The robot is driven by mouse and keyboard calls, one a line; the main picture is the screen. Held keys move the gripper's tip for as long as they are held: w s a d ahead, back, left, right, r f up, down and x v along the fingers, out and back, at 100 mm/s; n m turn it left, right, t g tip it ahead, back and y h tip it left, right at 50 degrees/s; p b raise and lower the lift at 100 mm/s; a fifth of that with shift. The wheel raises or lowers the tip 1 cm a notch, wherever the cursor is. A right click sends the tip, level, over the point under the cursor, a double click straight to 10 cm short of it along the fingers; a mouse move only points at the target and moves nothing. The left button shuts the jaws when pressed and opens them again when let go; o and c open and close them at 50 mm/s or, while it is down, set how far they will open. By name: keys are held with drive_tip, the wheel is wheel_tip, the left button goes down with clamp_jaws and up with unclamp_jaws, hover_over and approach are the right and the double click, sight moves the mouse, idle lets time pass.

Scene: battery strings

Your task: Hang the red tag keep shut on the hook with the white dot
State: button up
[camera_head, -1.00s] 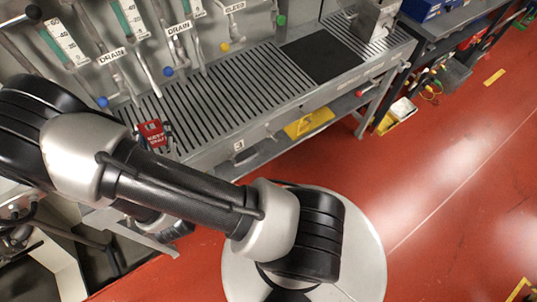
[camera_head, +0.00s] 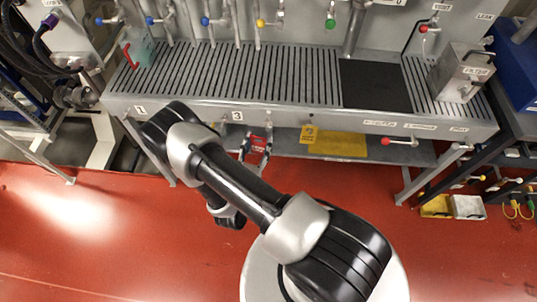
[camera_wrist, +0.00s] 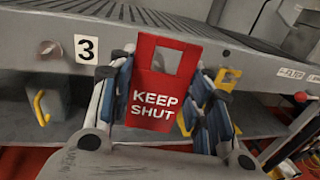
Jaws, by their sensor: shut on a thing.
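The red tag (camera_head: 257,149) reads KEEP SHUT and has a square hole near its top; it also shows in the wrist view (camera_wrist: 153,111). My gripper (camera_wrist: 165,92) is shut on the tag, with one finger at each side. It holds the tag upright in front of the rack's front edge, right of the plate marked 3 (camera_wrist: 87,48). A round metal knob or hook end (camera_wrist: 48,48) is on the rack front left of the 3. I cannot make out a white dot on any hook.
The slatted rack (camera_head: 230,75) spans the back, with coloured valve knobs above. A yellow tag (camera_head: 308,134) and yellow sheet (camera_head: 345,146) are right of my gripper. A red-tipped lever (camera_head: 412,142) sticks out further right. Red floor (camera_head: 110,215) in front is clear.

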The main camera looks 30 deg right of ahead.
drive_tip(key=shift+m+g+h, duration=0.3)
drive_tip(key=shift+g, duration=0.1)
drive_tip(key=f, duration=0.1)
drive_tip(key=s+d+f, duration=0.1)
drive_tip(key=f, duration=0.2)
drive_tip(key=shift+s+d, duration=0.2)
drive_tip(key=shift+d, duration=0.1)
drive_tip(key=w+d+f+b, duration=0.1)
drive_tip(key=w+d+b, duration=0.2)
drive_tip(key=w+d, duration=0.2)
drive_tip(key=shift+w+d+f+b, duration=0.3)
drive_tip(key=shift+w+d+b, duration=0.05)
drive_tip(key=shift+w, duration=1.35)
drive_tip(key=o, duration=1)
drive_tip(key=shift+c, duration=0.2)
drive_tip(key=shift+a, duration=0.1)
